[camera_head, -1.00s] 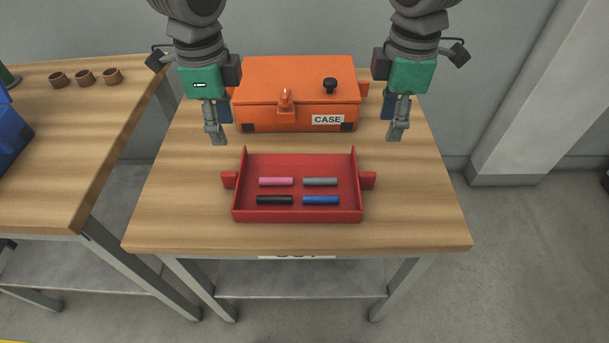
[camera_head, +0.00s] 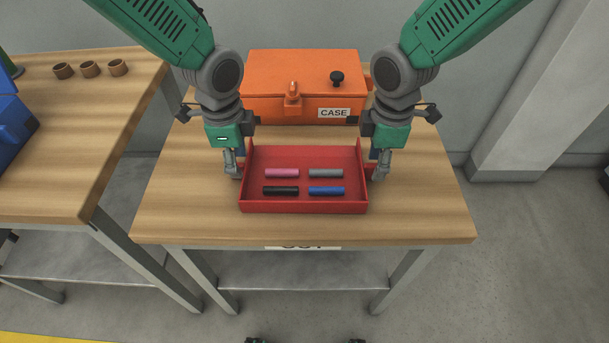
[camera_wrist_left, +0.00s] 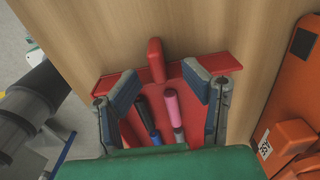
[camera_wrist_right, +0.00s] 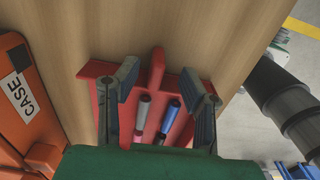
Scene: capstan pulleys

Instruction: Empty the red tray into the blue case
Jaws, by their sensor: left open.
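The red tray (camera_head: 303,207) lies on the wooden table and holds a pink (camera_head: 282,173), a grey (camera_head: 326,173), a black (camera_head: 281,191) and a blue (camera_head: 327,190) cylinder. My left gripper (camera_head: 236,172) is at the tray's left handle. In the left wrist view its spread fingers stand either side of that handle (camera_wrist_left: 156,60), with gaps. My right gripper (camera_head: 379,172) is likewise at the right handle (camera_wrist_right: 157,67), fingers apart. A blue box-like thing (camera_head: 12,133), perhaps the blue case, is cut off at the left edge on the other table.
An orange case (camera_head: 270,108) labelled CASE, lid shut, with a latch and black knob, stands behind the tray. Three brown cups (camera_head: 90,69) stand on the left table (camera_head: 90,140). A gap separates the tables. Table surface in front of the tray is clear.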

